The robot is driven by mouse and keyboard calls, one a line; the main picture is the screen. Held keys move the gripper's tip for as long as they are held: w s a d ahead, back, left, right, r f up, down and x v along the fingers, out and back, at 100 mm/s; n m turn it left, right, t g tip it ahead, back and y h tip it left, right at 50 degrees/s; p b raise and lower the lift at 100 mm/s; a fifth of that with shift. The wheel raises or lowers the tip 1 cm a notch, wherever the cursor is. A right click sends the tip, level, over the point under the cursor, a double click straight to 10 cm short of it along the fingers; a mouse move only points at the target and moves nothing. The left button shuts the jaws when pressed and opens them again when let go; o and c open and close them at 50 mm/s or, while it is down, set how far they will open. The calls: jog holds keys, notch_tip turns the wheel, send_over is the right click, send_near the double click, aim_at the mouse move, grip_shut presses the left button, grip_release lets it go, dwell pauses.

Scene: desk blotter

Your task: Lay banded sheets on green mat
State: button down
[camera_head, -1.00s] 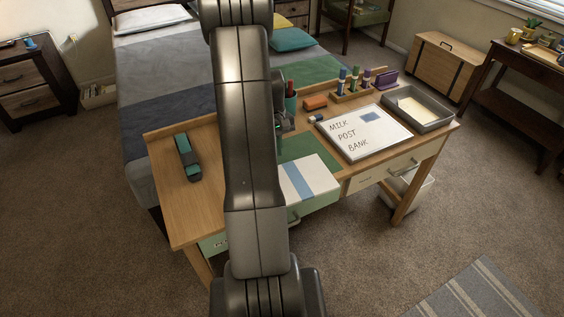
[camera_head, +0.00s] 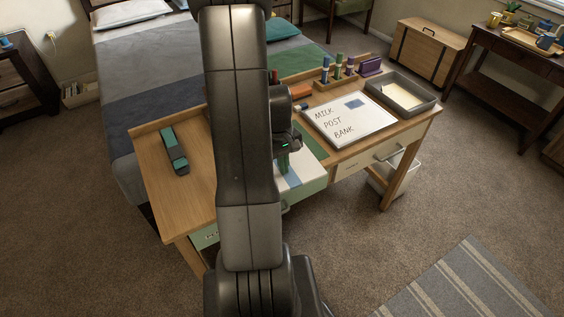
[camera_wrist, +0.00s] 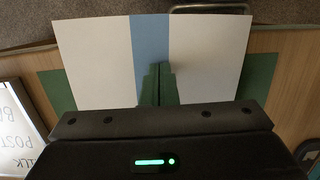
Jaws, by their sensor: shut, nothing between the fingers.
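The banded sheets (camera_wrist: 100,60) are white with a blue band (camera_wrist: 150,40) across the middle. They lie over part of the green mat (camera_wrist: 258,78), and in the wrist view their far edge extends past the desk's front edge. The sheets also show in the head view (camera_head: 313,173), partly hidden by my arm. The mat shows behind them (camera_head: 312,146). My gripper (camera_wrist: 158,84) is shut and empty, with its green fingertips over the blue band near the sheets' near edge. I cannot tell whether the tips touch the paper. The gripper also shows in the head view (camera_head: 284,162).
A whiteboard (camera_head: 348,122) with writing lies right of the mat, with a grey tray (camera_head: 425,108) beyond it. A teal and black stapler (camera_head: 174,151) lies on the left. Markers (camera_head: 338,68) stand at the back. The desk's left front (camera_head: 185,200) is clear.

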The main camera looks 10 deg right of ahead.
jog(key=shift+s+a+f, duration=0.1)
jog(key=shift+f, duration=0.25)
jog(key=w+a, duration=0.1)
jog(key=w, duration=0.1)
jog(key=w+a, duration=0.1)
jog(key=w, duration=0.2)
jog(key=w+a, duration=0.1)
jog(key=w, duration=0.2)
jog(key=shift+p, duration=0.35)
jog(key=shift+r+p, duration=0.4)
jog(key=shift+r, duration=0.05)
jog(key=shift+w+r, duration=0.2)
notch_tip(320, 180, up, 13)
jog(key=w, duration=0.2)
jog(key=shift+a+p, duration=0.3)
jog(key=shift+p, duration=0.05)
